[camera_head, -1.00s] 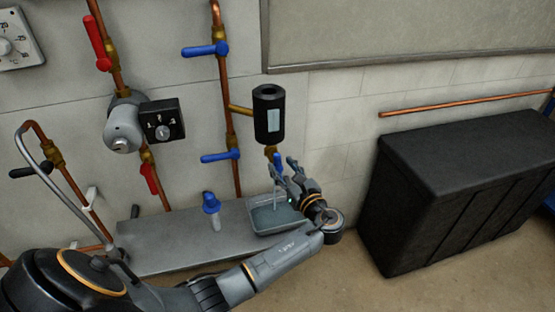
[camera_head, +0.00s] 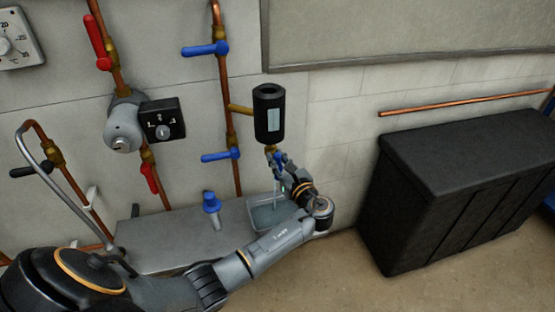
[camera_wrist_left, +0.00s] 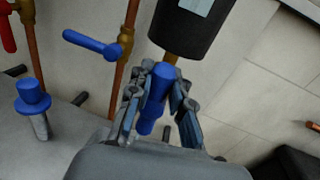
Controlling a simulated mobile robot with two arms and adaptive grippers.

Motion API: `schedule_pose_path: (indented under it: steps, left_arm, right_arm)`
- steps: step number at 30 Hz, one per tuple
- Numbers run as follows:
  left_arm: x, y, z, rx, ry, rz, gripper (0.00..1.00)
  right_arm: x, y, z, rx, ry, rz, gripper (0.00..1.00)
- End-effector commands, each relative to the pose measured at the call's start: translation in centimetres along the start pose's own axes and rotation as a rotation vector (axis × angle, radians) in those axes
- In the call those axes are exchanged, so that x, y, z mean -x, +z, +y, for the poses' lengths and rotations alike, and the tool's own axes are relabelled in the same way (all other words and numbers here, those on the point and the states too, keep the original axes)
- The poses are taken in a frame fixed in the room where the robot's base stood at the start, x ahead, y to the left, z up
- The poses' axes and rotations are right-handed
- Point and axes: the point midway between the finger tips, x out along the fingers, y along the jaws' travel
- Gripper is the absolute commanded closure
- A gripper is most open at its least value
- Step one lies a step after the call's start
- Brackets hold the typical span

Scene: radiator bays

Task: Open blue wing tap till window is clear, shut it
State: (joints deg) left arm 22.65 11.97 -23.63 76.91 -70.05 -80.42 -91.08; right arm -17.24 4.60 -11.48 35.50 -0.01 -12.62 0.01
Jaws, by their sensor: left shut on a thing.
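The black cylinder (camera_head: 269,118) with a pale window (camera_head: 273,122) hangs on a brass stub off the copper pipe. Below it is a small brass tap with a blue handle, mostly covered by my fingers in the head view. In the left wrist view the blue tap handle (camera_wrist_left: 156,97) lies between both fingers. My left gripper (camera_head: 279,160) is shut on it; it also shows in the left wrist view (camera_wrist_left: 158,105). A thin pale stream (camera_head: 276,193) runs down under the tap into a grey tray (camera_head: 262,230). My right gripper is not in view.
Blue lever valves (camera_head: 205,49) (camera_head: 220,155) sit on the copper pipe to the left. A blue-topped piece (camera_head: 211,203) stands on the grey ledge (camera_head: 165,235). A black box (camera_head: 450,180) stands on the floor at right.

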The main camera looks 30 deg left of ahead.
Motion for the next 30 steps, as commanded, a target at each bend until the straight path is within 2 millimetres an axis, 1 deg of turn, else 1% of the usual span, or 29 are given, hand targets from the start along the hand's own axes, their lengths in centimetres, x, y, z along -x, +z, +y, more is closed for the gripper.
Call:
schedule_pose_path:
  steps: [2, 6, 10, 19, 20, 21, 22, 23, 30]
  left_arm:
    - [0.03, 0.07, 0.11, 0.034, 0.000, 0.009, 1.00]
    - [-0.04, 0.01, 0.55, 0.166, 0.002, 0.036, 1.00]
    - [-0.08, -0.13, 0.74, 0.251, 0.002, 0.053, 1.00]
    - [-0.07, -0.23, 0.76, 0.262, 0.002, 0.055, 1.00]
    - [-0.06, -0.24, 0.76, 0.262, 0.002, 0.055, 0.75]
    - [-0.06, -0.24, 0.75, 0.262, 0.002, 0.055, 0.67]
    - [-0.07, -0.23, 0.75, 0.262, 0.002, 0.054, 0.60]
    - [-0.07, -0.22, 0.75, 0.262, 0.002, 0.054, 0.57]
    - [-0.11, -0.17, 0.76, 0.261, 0.002, 0.053, 0.57]
  right_arm:
    - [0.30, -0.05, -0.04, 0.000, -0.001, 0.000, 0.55]
    - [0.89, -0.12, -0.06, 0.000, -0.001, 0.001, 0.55]
    - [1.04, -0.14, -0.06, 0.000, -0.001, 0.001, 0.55]
    - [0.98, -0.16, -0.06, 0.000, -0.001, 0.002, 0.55]
    - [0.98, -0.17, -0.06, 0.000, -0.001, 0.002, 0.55]
    - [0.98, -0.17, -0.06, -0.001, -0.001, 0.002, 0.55]
    - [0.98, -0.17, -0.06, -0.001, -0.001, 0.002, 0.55]
    - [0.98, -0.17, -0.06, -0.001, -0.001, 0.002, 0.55]
    - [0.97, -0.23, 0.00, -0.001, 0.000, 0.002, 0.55]
